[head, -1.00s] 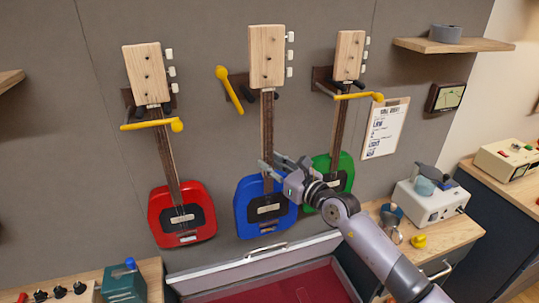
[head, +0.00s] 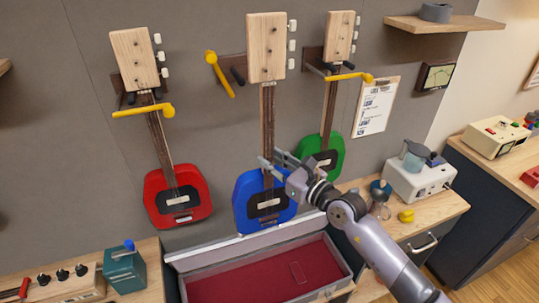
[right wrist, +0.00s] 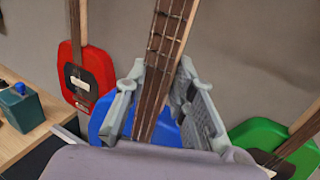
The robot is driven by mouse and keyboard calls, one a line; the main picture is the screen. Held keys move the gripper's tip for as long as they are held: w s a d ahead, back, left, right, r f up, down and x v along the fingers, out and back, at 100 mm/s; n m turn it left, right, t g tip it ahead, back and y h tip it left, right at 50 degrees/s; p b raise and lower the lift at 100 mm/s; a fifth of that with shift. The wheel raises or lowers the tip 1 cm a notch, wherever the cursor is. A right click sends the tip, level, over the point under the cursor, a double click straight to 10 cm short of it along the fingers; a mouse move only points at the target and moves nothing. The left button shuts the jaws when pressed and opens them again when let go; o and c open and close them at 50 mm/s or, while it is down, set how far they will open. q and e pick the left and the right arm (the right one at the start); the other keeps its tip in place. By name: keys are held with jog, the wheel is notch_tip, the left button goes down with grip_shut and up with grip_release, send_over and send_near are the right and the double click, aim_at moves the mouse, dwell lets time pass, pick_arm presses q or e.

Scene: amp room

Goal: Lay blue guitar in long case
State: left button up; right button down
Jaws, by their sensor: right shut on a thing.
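The blue guitar (head: 264,206) hangs upright in the middle, its wooden headstock (head: 267,48) at the top. My right gripper (head: 272,165) is shut on its neck just above the body. In the right wrist view the neck (right wrist: 165,55) runs between the two fingers (right wrist: 155,100), with the blue body behind them. The headstock now stands clear to the right of its wall hook (head: 232,75), whose yellow latch (head: 220,74) is swung aside. The long case (head: 265,273) lies open below, with a red lining and an upright lid behind. My left gripper is not in view.
A red guitar (head: 178,197) hangs at left and a green guitar (head: 321,155) at right, both behind yellow latches. A bench with a grey-white box (head: 420,180), cup and yellow object stands right. A teal box (head: 124,270) stands left. The case interior looks mostly empty.

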jog(key=shift+s+d+r, duration=0.15)
jog(key=shift+s+d, duration=0.05)
jog(key=shift+s, duration=0.45)
jog(key=shift+s+d+r, duration=0.1)
jog(key=shift+s+d, duration=0.15)
jog(key=shift+s, duration=0.35)
jog(key=shift+s+d+r, duration=0.15)
jog(key=shift+s+d, duration=0.05)
jog(key=shift+s, duration=0.45)
